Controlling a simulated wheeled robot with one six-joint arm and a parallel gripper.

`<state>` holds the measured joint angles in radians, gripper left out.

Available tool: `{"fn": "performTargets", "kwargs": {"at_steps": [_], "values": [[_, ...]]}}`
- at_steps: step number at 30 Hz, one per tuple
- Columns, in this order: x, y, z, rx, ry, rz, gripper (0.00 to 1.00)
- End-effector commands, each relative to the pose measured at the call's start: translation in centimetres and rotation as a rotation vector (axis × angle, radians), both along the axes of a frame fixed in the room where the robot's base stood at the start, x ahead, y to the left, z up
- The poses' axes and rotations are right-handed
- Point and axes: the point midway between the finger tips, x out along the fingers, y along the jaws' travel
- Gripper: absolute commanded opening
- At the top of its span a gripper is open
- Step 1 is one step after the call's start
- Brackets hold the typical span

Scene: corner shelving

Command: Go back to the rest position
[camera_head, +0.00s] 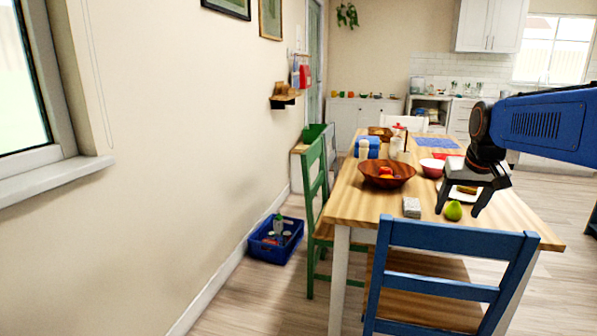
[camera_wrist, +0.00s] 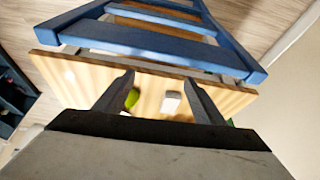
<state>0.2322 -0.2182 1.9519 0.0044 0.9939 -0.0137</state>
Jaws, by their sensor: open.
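My gripper (camera_head: 458,211) hangs from the blue arm over the near right part of the wooden table (camera_head: 352,205). Its two dark fingers are spread apart, and nothing shows held between them. A green pear (camera_head: 453,211) shows between the fingers in the head view. In the wrist view my gripper (camera_wrist: 158,82) points at the tabletop, with the pear (camera_wrist: 132,97) beside the left finger and a pale block (camera_wrist: 171,102) between the fingers. The same block (camera_head: 411,207) lies left of the pear in the head view. Whether a finger touches the pear, I cannot tell.
A blue chair (camera_head: 450,243) stands at the table's near end and a green chair (camera_head: 314,190) at its left side. A brown bowl (camera_head: 398,182) and a white plate (camera_head: 458,197) are on the table. A blue crate (camera_head: 262,250) sits on the floor by the wall.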

Motion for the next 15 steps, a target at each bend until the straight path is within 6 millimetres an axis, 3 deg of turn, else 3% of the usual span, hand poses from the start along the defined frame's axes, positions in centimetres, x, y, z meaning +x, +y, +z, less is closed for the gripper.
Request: {"fn": "performTargets", "kwargs": {"at_steps": [8, 15], "values": [[-7.2, 4.6, -1.7, -0.005, -0.023, 0.064, 0.63], [-14.6, 8.2, -4.9, -0.007, -0.045, 0.127, 0.63]]}}
